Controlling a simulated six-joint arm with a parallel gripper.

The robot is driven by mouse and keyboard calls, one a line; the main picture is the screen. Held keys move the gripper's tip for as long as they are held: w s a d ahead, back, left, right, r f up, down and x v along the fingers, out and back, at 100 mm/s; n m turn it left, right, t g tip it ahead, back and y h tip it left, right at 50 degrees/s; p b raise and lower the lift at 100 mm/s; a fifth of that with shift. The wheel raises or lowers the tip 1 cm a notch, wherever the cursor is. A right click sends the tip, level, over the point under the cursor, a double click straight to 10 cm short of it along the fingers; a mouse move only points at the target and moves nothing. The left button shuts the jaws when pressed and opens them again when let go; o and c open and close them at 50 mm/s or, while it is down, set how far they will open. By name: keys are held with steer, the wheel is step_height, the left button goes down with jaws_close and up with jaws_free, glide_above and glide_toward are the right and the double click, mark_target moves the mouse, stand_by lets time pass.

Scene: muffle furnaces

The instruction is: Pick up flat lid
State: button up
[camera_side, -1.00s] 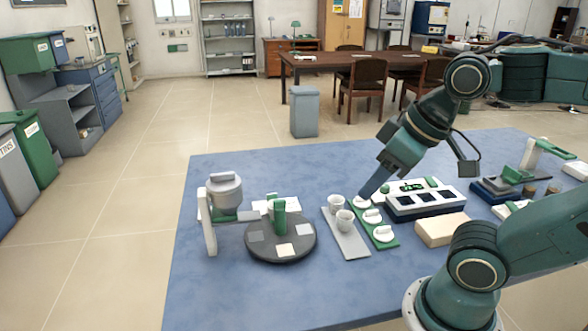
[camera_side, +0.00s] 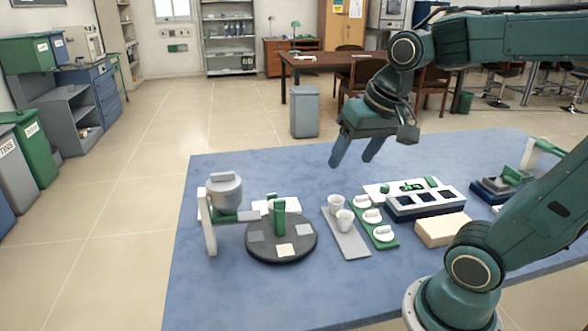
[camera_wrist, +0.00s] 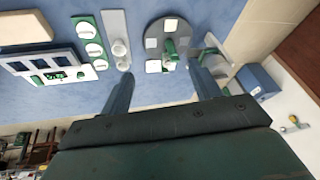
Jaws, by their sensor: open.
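Several white lids with small raised handles sit in a row on a green strip (camera_side: 391,244): a back lid (camera_side: 361,201), a middle lid (camera_side: 372,216) and a front lid (camera_side: 383,234). I cannot tell for sure which is the flat lid. The row also shows at the upper left of the wrist view, with one lid (camera_wrist: 85,30) near the top. My gripper (camera_side: 352,161) is open and empty, fingers pointing down, well above the table's back part, behind the lids. In the wrist view my gripper (camera_wrist: 161,76) shows two separated fingers with nothing between them.
Two white crucibles (camera_side: 345,220) stand on a grey plate (camera_side: 350,247) left of the lids. A dark round turntable (camera_side: 268,250) and a grey pot on a stand (camera_side: 225,192) are further left. A device with dark squares (camera_side: 425,204) and a beige block (camera_side: 442,229) stand right.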

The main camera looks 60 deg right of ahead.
steer(key=w+d+f+m+g, duration=0.1)
steer(key=w+d+f+m, duration=0.1)
steer(key=w+d+m, duration=0.4)
steer(key=w+d+f+m+g, duration=0.25)
steer(key=d+m, duration=0.25)
steer(key=d, duration=0.4)
steer(key=s+d+f+m, duration=0.1)
steer(key=d+f+m, duration=0.9)
steer(key=d, duration=0.7)
step_height(320, 180, down, 2)
steer(key=shift+s+f+g+y, duration=0.2)
steer(key=shift+s+g+y, duration=0.15)
steer(key=shift+g+y, duration=0.1)
steer(key=shift+f, duration=0.1)
glide_above(364, 197)
steer(key=shift+d+f, duration=0.1)
steer(key=shift+f, duration=4.1)
steer(key=shift+f, duration=2.6)
